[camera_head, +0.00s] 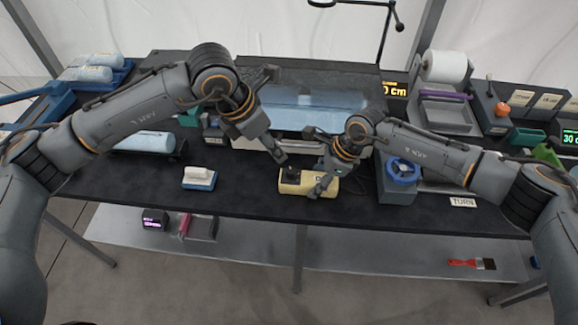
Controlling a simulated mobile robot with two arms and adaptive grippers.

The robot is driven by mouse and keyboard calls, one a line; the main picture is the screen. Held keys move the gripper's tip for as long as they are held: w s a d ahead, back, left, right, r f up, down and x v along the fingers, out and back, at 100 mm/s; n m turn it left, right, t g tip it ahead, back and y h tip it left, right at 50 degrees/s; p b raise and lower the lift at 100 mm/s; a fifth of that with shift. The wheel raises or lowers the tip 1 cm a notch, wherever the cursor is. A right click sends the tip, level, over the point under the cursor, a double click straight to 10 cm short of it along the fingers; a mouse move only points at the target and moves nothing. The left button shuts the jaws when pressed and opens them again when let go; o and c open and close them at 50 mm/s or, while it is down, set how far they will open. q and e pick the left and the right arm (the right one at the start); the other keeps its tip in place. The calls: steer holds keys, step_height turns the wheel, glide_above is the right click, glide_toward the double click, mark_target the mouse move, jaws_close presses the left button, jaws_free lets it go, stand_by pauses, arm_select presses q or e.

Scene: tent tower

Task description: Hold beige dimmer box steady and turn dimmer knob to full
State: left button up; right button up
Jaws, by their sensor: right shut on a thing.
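The beige dimmer box (298,189) sits near the front edge of the black table, in the middle of the head view. A small dark knob (293,175) shows on its upper left part. My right gripper (320,188) is shut on the right part of the box and hides some of it. My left gripper (280,157) hangs just above and left of the knob, apparently apart from it. Its fingers are too small to tell if they are open.
A white and blue block (199,179) lies left of the box. A blue handwheel (402,171) on a grey housing stands to the right. A clear-fronted case (310,112) stands behind. A lower shelf (250,245) runs under the table. The tabletop between block and box is clear.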

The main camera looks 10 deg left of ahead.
mark_target(291, 170)
arm_select(q)
steer(key=shift+m, duration=0.3)
steer(key=x, duration=1.2)
jaws_close()
